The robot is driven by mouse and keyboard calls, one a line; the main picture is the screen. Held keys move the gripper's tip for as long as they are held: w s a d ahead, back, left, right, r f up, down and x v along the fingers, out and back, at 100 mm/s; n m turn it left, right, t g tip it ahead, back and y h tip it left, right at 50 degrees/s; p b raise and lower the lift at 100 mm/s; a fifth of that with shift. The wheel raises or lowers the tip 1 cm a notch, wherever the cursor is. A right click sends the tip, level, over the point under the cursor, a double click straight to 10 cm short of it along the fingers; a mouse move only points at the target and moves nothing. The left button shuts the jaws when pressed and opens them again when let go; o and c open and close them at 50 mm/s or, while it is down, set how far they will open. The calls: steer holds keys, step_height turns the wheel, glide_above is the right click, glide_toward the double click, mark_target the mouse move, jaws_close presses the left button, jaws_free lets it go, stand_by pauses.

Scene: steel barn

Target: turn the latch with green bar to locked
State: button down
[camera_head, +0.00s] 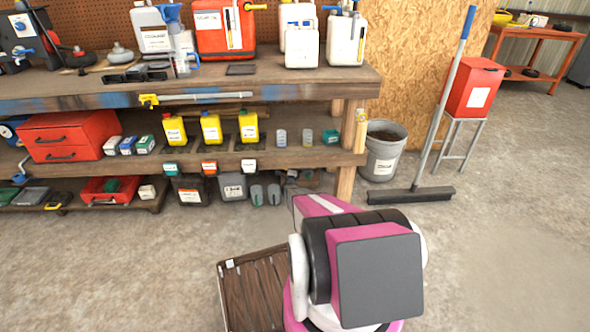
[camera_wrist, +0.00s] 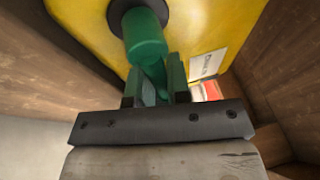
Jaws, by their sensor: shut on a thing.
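In the wrist view a yellow plate (camera_wrist: 205,22) fills the upper middle. A thick green bar (camera_wrist: 145,38) comes out of a dark round collar (camera_wrist: 140,14) on it. My gripper (camera_wrist: 156,88) has its two dark fingers on either side of the green bar's lower part and is shut on it. The fingers hide part of the bar, and I cannot read its locked or unlocked position. A white label (camera_wrist: 207,63) with blurred print is on the plate. In the head view my arm reaches toward the lower shelves, and I cannot make out my gripper or the latch there.
Brown wooden surfaces (camera_wrist: 50,50) flank the plate closely in the wrist view. The workbench (camera_head: 270,85) has crowded shelves with yellow bottles (camera_head: 211,127) and a red drawer box (camera_head: 70,136). A grey bucket (camera_head: 383,152) and broom (camera_head: 440,110) stand right. Floor at right is clear.

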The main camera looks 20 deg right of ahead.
steer(key=shift+f, duration=0.1)
steer(key=c, duration=1.1)
jaws_free()
steer(key=v, duration=1)
steer(key=shift+s+a, duration=0.3)
steer(key=shift+s, duration=0.05)
